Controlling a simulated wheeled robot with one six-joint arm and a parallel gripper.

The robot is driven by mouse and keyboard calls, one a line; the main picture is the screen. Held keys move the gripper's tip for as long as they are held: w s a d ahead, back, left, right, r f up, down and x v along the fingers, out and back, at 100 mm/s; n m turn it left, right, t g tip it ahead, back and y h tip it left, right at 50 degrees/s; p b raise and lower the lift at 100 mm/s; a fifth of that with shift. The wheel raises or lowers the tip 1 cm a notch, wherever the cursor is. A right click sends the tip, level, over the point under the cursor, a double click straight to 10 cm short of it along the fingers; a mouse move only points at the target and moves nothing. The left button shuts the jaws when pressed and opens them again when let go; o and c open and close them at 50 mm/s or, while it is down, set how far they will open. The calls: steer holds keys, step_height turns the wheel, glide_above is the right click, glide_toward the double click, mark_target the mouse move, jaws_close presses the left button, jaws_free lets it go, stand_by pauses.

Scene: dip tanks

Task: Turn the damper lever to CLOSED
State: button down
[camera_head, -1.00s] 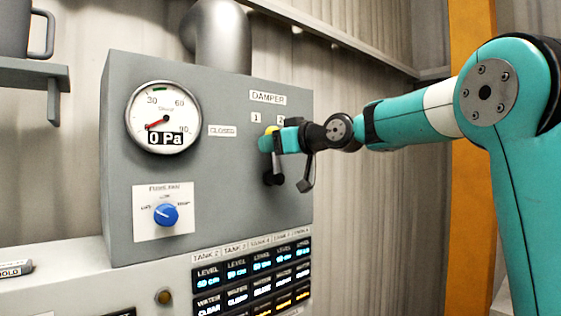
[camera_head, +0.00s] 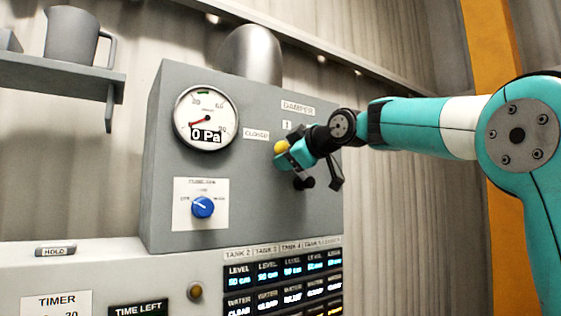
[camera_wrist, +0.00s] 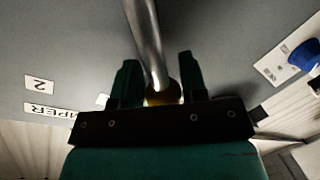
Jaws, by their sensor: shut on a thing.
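The damper lever has a yellow knob (camera_head: 282,147) in the head view, low and left of the label 1 and right of the CLOSED label (camera_head: 256,134). It leans up and left from a dark hub on the panel, short of pointing straight at CLOSED. My gripper (camera_head: 287,157) is shut on the lever at its knob end. In the wrist view the lever's metal rod (camera_wrist: 147,35) runs between the two fingers of my gripper (camera_wrist: 157,70), with the yellow knob partly hidden at the palm. The label 2 is hidden behind my arm in the head view.
The grey panel (camera_head: 160,215) carries a gauge (camera_head: 206,118) reading 0 Pa and a blue fume fan knob (camera_head: 202,207). Tank displays (camera_head: 285,285) sit below. A shelf with a grey jug (camera_head: 77,36) is at upper left.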

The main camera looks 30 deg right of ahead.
steer(key=shift+f, duration=0.1)
stand_by(0.3)
steer(key=c, duration=0.7)
jaws_free()
steer(key=shift+s, duration=0.1)
steer(key=shift+b+v, duration=1.3)
steer(key=shift+v, duration=7.35)
steer(key=shift+a, duration=0.1)
